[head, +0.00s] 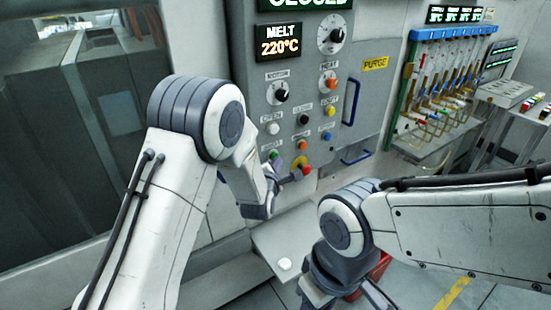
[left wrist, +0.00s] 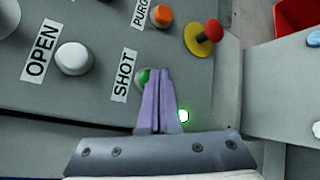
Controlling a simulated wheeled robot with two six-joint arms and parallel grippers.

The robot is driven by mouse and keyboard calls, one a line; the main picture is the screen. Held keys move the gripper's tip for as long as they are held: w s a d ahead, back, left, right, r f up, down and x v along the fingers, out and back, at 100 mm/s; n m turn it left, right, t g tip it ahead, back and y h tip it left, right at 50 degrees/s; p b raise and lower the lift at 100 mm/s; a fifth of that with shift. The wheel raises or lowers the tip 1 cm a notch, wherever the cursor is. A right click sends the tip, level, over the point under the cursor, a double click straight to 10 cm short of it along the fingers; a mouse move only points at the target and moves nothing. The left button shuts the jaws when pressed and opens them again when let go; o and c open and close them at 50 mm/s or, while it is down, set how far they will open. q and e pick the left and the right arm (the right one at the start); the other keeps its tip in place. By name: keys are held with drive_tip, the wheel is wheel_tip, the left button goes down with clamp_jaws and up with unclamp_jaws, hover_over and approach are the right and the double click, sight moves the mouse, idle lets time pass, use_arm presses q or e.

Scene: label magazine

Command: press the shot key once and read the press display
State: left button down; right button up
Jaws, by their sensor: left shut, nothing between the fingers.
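The green shot key (left wrist: 143,77), beside its SHOT label (left wrist: 124,75), is partly hidden by the fingers of my left gripper (left wrist: 157,72). The fingers are shut and empty, with their tips over the key. I cannot tell whether they touch it. In the head view the green key (head: 274,155) shows low on the grey press panel (head: 375,105), with my left wrist just below it. The press display (head: 305,4) reads CLOSED, its top cut off. A second display (head: 279,42) reads MELT 220°C. My right arm shows at the right, its gripper out of view.
A red mushroom button (left wrist: 213,30) on a yellow base and an orange button (left wrist: 162,15) sit close to the fingers. A white OPEN button (left wrist: 74,58) is left. Blue handles (head: 351,102) stick out from the panel. A rack of hoses (head: 440,85) stands right.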

use_arm(q)
drive_tip(key=shift+w+a, duration=0.15)
drive_tip(key=shift+w, duration=0.05)
idle(0.3)
drive_tip(key=shift+s, duration=0.1)
drive_tip(key=shift+s+d+b, duration=0.5)
drive_tip(key=shift+s, duration=0.1)
drive_tip(key=shift+s+d, duration=0.1)
drive_tip(key=s+d, duration=0.1)
drive_tip(key=s, duration=0.1)
drive_tip(key=s+d+b, duration=0.1)
drive_tip(key=s, duration=0.1)
drive_tip(key=shift+d, duration=0.4)
idle(0.5)
